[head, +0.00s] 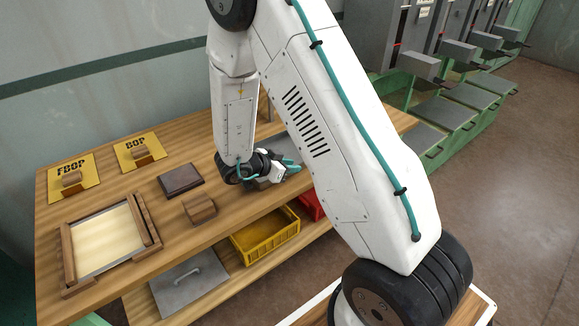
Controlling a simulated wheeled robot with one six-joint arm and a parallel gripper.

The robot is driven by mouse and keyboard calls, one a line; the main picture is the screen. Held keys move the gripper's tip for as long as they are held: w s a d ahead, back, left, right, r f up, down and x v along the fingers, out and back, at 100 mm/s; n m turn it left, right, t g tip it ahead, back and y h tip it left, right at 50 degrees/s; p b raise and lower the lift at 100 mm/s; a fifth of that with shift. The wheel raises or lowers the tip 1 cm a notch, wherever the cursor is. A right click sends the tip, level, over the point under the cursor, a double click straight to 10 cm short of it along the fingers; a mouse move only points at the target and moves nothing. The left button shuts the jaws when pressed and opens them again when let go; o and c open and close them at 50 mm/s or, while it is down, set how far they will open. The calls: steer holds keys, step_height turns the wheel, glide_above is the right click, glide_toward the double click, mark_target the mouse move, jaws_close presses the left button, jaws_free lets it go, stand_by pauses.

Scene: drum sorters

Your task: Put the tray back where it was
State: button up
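My gripper (289,167) is low over the wooden workbench, right of its middle, with teal parts at its tip. A grey flat surface (287,150) shows just behind it, partly hidden by my arm; it may be a tray. I cannot tell whether the gripper touches it or whether the fingers are open or shut. At the left of the bench lies a shallow tray-like frame (72,258) with wooden side bars, a metal rim and a cream inside. I cannot tell which of these the task's tray is.
A dark wooden block (180,180), a brown block (199,209) and two yellow plates, FBOP (87,169) and BOP (138,142), lie on the bench (125,186). A yellow crate (265,238), a red bin (311,205) and a grey lid (188,282) are below. Green-framed machines (455,115) stand right.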

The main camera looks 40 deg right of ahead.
steer(key=v, duration=1.1)
steer(key=shift+a+r, duration=0.15)
steer(key=shift+a, duration=0.1)
steer(key=w+a+r+n+t+y, duration=0.4)
steer(key=w+r+t+y, duration=0.2)
steer(key=w+r+t, duration=0.3)
steer(key=s+a+r+n+y, duration=0.4)
steer(key=a+r+n+y, duration=0.3)
steer(key=r, duration=0.4)
steer(key=s+r+n+g+y, duration=0.3)
steer(key=s+n, duration=0.2)
steer(key=s, duration=1)
steer(key=s+d+n+g+h, duration=0.1)
steer(key=s+d+g+h, duration=0.1)
steer(key=s, duration=0.6)
steer(key=s+d+f+g+h, duration=0.1)
steer(key=s+d+g, duration=0.2)
steer(key=s, duration=0.6)
steer(key=shift+s+d+n+h, duration=0.2)
steer(key=shift+d+n+h, duration=0.2)
steer(key=shift+d, duration=0.8)
